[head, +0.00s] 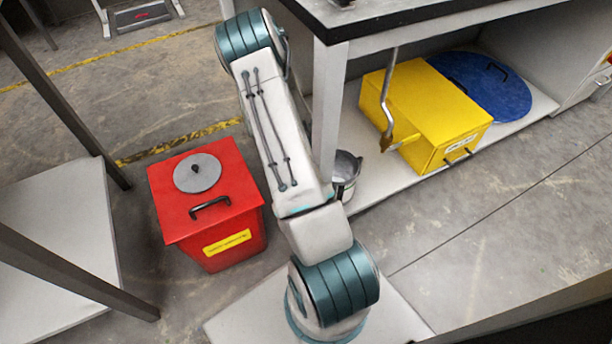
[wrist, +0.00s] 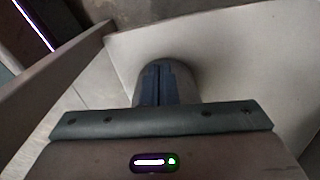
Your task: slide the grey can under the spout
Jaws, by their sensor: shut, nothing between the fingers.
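The grey can (head: 347,168) stands on the low shelf's edge beside the bench leg in the head view. My arm hides its left part. The spout (head: 387,130) is a bent metal pipe hanging from the bench, with its lower end to the right of and above the can in the picture. My gripper is hidden behind my arm in the head view. In the wrist view my gripper (wrist: 160,84) is shut, with its dark fingers together and empty. A rounded grey shape shows right behind the fingers; it may be the can, and I cannot tell whether they touch.
A yellow box (head: 425,105) stands on the low shelf (head: 375,193), right of the spout, with a blue round lid (head: 485,85) behind. A bench leg (head: 327,110) stands close to my arm. A red bin (head: 235,240) stands on the floor at left.

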